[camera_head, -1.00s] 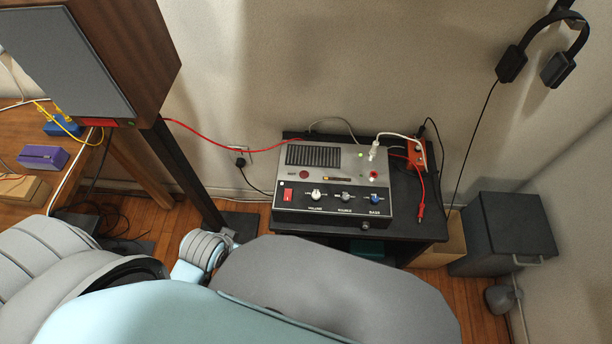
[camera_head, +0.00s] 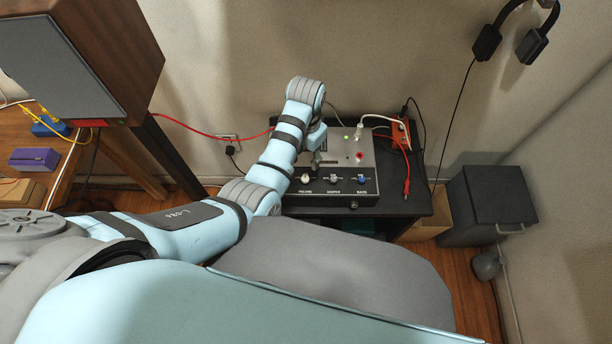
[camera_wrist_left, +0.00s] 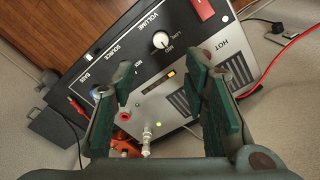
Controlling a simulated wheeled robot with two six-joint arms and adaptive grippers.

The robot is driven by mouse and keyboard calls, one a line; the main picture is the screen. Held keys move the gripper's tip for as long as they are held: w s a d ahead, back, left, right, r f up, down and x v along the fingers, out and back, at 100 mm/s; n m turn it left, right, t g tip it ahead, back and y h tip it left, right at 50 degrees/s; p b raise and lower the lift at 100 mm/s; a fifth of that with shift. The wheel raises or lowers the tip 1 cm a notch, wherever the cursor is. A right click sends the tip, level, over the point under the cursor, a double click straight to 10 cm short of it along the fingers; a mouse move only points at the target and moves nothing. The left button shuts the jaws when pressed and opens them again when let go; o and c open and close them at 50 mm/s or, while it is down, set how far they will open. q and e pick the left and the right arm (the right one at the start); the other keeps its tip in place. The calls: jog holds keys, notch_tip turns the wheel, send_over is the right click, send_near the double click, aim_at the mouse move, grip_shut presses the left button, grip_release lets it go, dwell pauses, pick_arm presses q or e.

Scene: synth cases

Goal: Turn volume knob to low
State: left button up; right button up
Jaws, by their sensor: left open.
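The volume knob (camera_head: 305,178) is a small white dial on the black front panel of the amplifier box (camera_head: 355,191). It also shows in the left wrist view (camera_wrist_left: 161,40), beside the LOW and MID marks; I cannot tell its exact setting. My left gripper (camera_head: 317,161) hangs over the box, just behind the knob row in the head view. In the left wrist view its green-padded fingers (camera_wrist_left: 162,68) are spread with nothing between them, and the knob shows beyond the gap, apart from them. My right gripper is not in view.
The source knob (camera_head: 333,178) and blue bass knob (camera_head: 363,180) sit right of the volume knob. A white plug (camera_head: 359,130) stands on the box top, and an orange box (camera_head: 400,134) with cables is beside it. The red switch (camera_wrist_left: 201,9) shows in the wrist view.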

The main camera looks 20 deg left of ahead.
aim_at(305, 178)
pick_arm(q)
notch_tip(305, 178, down, 11)
jog(key=b, duration=0.4)
jog(key=shift+f, duration=0.2)
grip_shut()
